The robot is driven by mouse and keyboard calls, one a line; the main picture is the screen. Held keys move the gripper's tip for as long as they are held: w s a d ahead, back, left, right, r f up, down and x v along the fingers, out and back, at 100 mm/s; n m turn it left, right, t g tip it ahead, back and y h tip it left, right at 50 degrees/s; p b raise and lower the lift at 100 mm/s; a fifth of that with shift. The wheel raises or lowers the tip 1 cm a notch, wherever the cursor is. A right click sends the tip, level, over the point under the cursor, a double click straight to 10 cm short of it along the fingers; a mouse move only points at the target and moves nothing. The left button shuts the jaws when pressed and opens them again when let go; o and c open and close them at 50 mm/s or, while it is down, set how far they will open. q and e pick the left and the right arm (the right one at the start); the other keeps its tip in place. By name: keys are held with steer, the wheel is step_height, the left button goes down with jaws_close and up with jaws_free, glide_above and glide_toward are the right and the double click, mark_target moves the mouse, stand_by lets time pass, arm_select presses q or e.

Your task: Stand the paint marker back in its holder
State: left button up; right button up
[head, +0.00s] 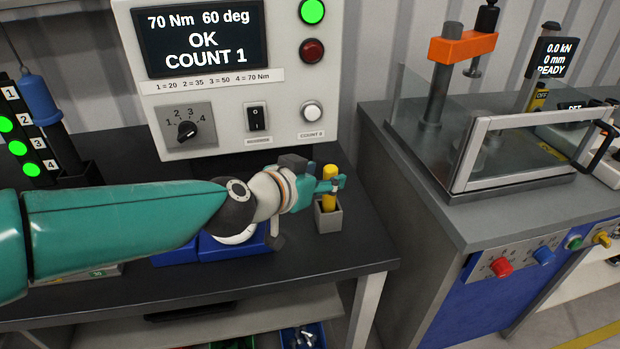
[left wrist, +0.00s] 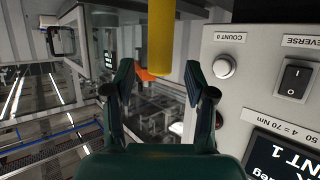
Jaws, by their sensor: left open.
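The yellow paint marker (head: 328,202) stands upright in a small grey square holder (head: 328,220) near the right end of the dark bench. Its lower end is hidden inside the holder. My left gripper (head: 333,185) is at the marker's upper half, its teal fingers level and crossing in front of part of it. In the left wrist view the marker (left wrist: 160,38) comes down from the top edge, in line with the gap between the open fingers (left wrist: 158,75). Gaps show on both sides of it. My right gripper is not in view.
A grey control unit (head: 290,95) with a screen, knob and buttons stands behind my left gripper. A press with a clear guard (head: 520,150) stands on the cabinet at right. The bench front right of the holder is clear.

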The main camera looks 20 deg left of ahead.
arm_select(q)
steer(key=shift+v, duration=2.3)
